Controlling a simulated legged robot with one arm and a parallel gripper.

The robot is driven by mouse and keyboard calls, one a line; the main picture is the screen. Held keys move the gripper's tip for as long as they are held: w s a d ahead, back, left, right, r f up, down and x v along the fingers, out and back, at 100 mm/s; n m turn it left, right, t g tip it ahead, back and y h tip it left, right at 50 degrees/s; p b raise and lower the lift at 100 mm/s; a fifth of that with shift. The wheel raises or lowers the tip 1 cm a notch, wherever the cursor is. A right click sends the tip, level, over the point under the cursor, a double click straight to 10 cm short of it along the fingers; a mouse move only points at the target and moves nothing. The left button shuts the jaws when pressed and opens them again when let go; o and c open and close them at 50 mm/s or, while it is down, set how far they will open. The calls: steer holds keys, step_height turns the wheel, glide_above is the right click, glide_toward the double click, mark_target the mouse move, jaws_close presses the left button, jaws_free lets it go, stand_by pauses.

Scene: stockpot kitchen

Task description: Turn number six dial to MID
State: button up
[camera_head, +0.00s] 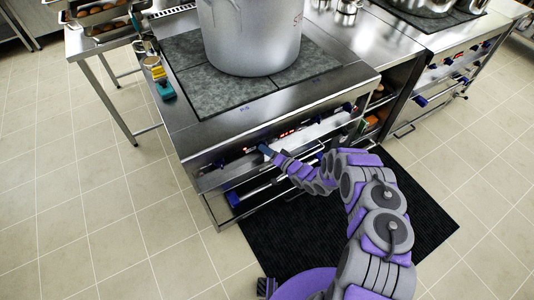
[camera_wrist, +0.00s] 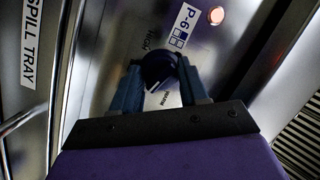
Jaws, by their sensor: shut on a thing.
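The number six dial (camera_wrist: 158,68) is a dark blue round knob on the steel front panel, below the "P-6" label (camera_wrist: 181,25) in the wrist view. My gripper (camera_wrist: 160,76) is shut on the dial, with one blue-grey finger on each side of it. The word "HIGH" (camera_wrist: 148,42) is printed left of the knob. Another small word (camera_wrist: 165,98) below it is too small to read surely. A pale mark on the knob points toward the lower left in the picture. In the head view, my gripper (camera_head: 265,149) is at the stove front and hides the dial.
A lit orange lamp (camera_wrist: 216,15) is near the label. A "SPILL TRAY" label (camera_wrist: 29,42) is on the left. A large stockpot (camera_head: 252,38) stands on the stove top (camera_head: 200,88). Rails (camera_head: 262,186) run below the panel. A black mat (camera_head: 420,207) lies on the floor in front.

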steer(key=m, duration=0.1)
steer(key=m+y+b, duration=0.1)
steer(key=m, duration=0.2)
steer(key=shift+d+f+t, duration=0.1)
steer(key=shift+f+t, duration=0.2)
steer(key=m, duration=0.3)
steer(key=shift+t+y+b, duration=0.3)
steer(key=shift+f+m+t, duration=0.1)
steer(key=shift+m+t, duration=0.5)
steer(key=shift+m, duration=1)
steer(key=o, duration=0.9)
steer(key=shift+f, duration=0.1)
steer(key=shift+o, duration=0.7)
steer(key=shift+r, duration=0.2)
steer(key=p+v, duration=0.1)
steer(key=v, duration=1.6)
steer(key=shift+d+f+p, duration=0.25)
steer(key=shift+f+p, duration=0.05)
steer(key=shift+p, duration=0.1)
